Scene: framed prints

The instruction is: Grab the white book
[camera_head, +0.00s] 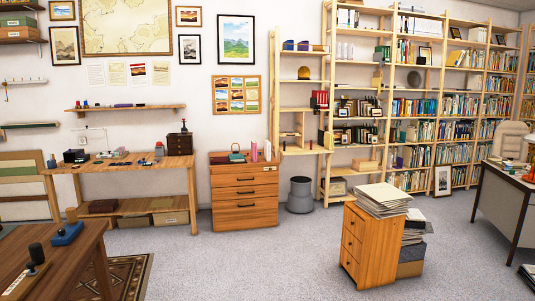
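I cannot single out one white book from this distance. Tall wooden bookshelves (388,93) along the back right wall hold many books (412,107) of several colours, some of them pale, too small to tell apart. A pile of white papers or thin pale books (382,199) lies on a small wooden drawer cabinet (370,246) in the right middle. Neither of my grippers shows in the head view.
A wooden table (60,268) stands close at the lower left, with a blue tool (67,234) on it. A drawer chest (244,196), a grey bin (300,195) and a workbench (125,166) line the back wall. A desk (508,196) stands at right. Grey carpet (240,265) is clear in the middle.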

